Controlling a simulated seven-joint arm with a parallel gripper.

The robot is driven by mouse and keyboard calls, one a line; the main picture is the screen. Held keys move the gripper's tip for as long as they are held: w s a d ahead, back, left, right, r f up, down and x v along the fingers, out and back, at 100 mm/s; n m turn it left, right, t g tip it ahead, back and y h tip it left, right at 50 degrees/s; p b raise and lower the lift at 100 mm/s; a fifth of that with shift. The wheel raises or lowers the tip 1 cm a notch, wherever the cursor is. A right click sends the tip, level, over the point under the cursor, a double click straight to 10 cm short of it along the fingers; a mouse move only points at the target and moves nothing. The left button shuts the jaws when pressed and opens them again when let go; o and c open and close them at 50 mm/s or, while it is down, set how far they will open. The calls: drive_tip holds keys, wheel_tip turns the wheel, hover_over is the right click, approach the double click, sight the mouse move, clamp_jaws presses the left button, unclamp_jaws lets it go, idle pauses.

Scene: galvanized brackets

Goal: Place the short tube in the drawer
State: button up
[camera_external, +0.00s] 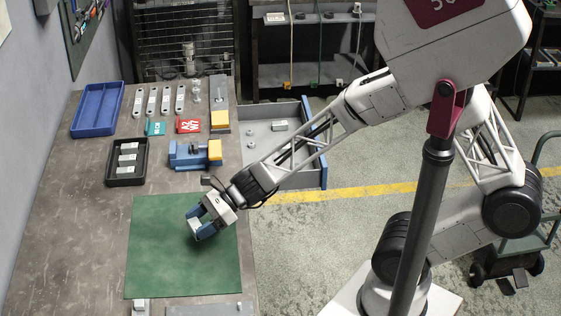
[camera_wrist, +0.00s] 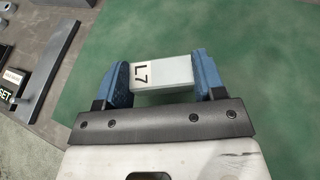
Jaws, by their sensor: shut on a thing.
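A short tube (camera_wrist: 166,72), a pale grey rectangular piece marked "L7" on one end, lies crosswise between the two blue fingers of my gripper (camera_external: 199,224). My gripper is shut on it, one finger at each end. In the external view the tube (camera_external: 195,223) is small and partly covered by the fingers, over the green mat (camera_external: 155,255). I cannot tell its exact height above the mat. The drawer (camera_external: 318,183) stands pulled out at the bench's right side, up and right of my gripper. It holds a pale block (camera_external: 279,125) and small round pieces; my forearm covers part of it.
A blue and yellow vise (camera_external: 190,154) stands between the mat and the bench's back. A black bin (camera_external: 112,178) with several pale pieces and a blue tray (camera_external: 97,108) are at left. Flat brackets, a teal tag and a red tag lie behind. Much of the mat is clear.

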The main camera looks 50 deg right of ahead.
sight(185, 239)
drive_tip(key=w, duration=0.1)
drive_tip(key=w+a, duration=0.1)
drive_tip(key=w, duration=0.1)
drive_tip(key=w+a, duration=0.1)
drive_tip(key=shift+w+a+f, duration=0.15)
drive_tip(key=shift+w+f, duration=0.05)
drive_tip(key=shift+w, duration=0.1)
drive_tip(key=shift+f, duration=1.75)
drive_tip(key=shift+f, duration=0.1)
drive_tip(key=o, duration=1)
